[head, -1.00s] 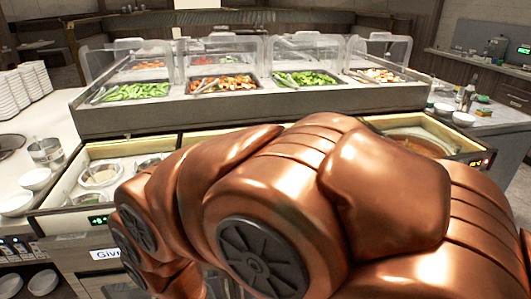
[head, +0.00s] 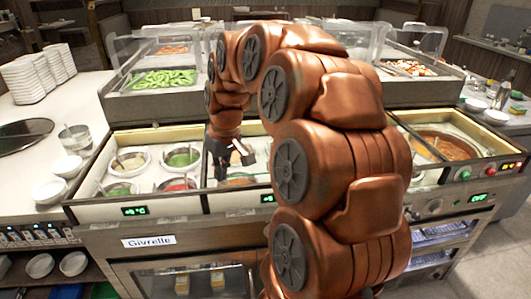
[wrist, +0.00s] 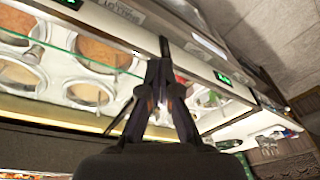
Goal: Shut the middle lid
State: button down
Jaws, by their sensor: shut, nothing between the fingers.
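The sauce-well counter (head: 160,205) has a left section with several wells, a middle section and a right section with a large brown pot (head: 445,145). My gripper (head: 233,160) reaches down over the left part of the middle section, where one well (head: 238,180) shows below it. My arm hides much of the middle section. I cannot clearly make out the middle lid in the head view. In the wrist view, my gripper (wrist: 160,75) is shut and empty, over the counter. A green-edged glass pane (wrist: 60,50) crosses beside the wells there; I cannot tell whether it is the lid.
A salad bar with clear guards and green vegetables (head: 160,80) stands behind the counter. White bowls (head: 67,166) and plate stacks (head: 38,75) are on the left worktop. Green displays (head: 134,211) line the counter's front. Open floor shows at the lower right.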

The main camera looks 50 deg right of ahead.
jog(key=w+d+r+t, duration=0.1)
jog(key=w+d, duration=0.2)
jog(key=d, duration=0.6)
jog(key=m+h+p, duration=0.1)
jog(key=m+p, duration=0.1)
send_over(264, 164)
jog(key=shift+t, duration=0.4)
jog(key=p+x, duration=0.2)
jog(key=x, duration=0.6)
jog(key=shift+d+f, duration=0.15)
jog(key=shift+f, duration=0.35)
jog(key=shift+s+r+p, duration=0.2)
jog(key=shift+s+p, duration=0.1)
jog(key=shift+s, duration=0.55)
jog(key=shift+s+a+p, duration=0.15)
jog(key=shift+s+a, duration=0.05)
jog(key=shift+s, duration=0.35)
jog(key=shift+s+a+p, duration=0.15)
jog(key=shift+s, duration=0.35)
